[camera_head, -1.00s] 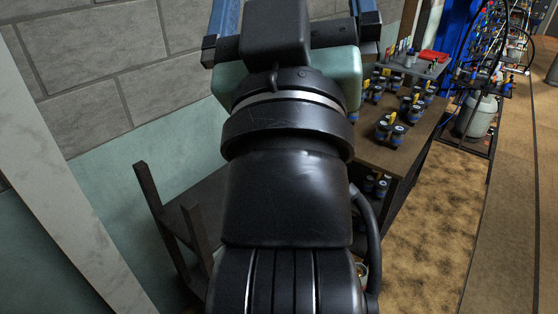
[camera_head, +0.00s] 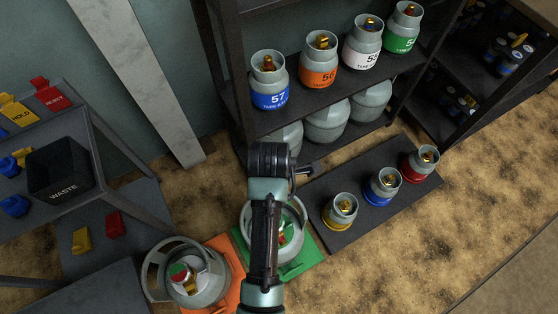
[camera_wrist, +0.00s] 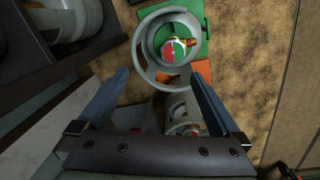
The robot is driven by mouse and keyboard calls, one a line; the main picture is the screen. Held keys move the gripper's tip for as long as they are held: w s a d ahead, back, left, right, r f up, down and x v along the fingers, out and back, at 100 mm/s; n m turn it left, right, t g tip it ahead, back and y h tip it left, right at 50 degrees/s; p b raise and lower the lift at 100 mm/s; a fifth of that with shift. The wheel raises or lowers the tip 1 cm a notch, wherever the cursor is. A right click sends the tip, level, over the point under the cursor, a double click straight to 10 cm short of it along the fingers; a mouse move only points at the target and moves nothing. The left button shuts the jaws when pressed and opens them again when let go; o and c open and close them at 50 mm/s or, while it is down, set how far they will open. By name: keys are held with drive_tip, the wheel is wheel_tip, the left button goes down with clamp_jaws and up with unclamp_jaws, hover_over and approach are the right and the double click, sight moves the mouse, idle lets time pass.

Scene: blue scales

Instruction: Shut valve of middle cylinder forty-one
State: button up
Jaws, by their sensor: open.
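No number 41 is readable on any cylinder. In the head view, a grey collared cylinder (camera_head: 302,222) stands on a green mat, partly hidden by my arm. It also shows in the wrist view (camera_wrist: 146,58), with a red-and-green valve top (camera_wrist: 176,49). Another grey cylinder (camera_head: 215,287) with a red-and-green top stands on an orange mat to its left; it is partly seen between my fingers in the wrist view (camera_wrist: 180,108). My gripper (camera_wrist: 160,73) is open and empty, its fingers apart, with the green-mat cylinder ahead of it. Its fingertips are not clear in the head view.
Small yellow, blue and red cylinders stand on a dark mat (camera_head: 345,237) at right. A shelf (camera_head: 300,115) behind holds cylinders labelled 57, 56 and 55, and more. A waste bin (camera_head: 60,168) and hold and reject trays are at left. Floor at lower right is clear.

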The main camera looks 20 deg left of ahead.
drive_tip(key=shift+n+g, duration=0.5)
drive_tip(key=f+b, duration=0.2)
drive_tip(key=f, duration=0.3)
drive_tip(key=s+f+b, duration=0.1)
drive_tip(key=f+b, duration=0.2)
drive_tip(key=f, duration=0.2)
drive_tip(key=s+f+b, duration=0.1)
drive_tip(key=f+b, duration=0.1)
drive_tip(key=f, duration=0.3)
drive_tip(key=shift+d+f, duration=0.1)
drive_tip(key=shift+f, duration=0.2)
drive_tip(key=shift+c, duration=0.3)
drive_tip(key=c, duration=1.2)
drive_tip(key=shift+s+r, duration=0.1)
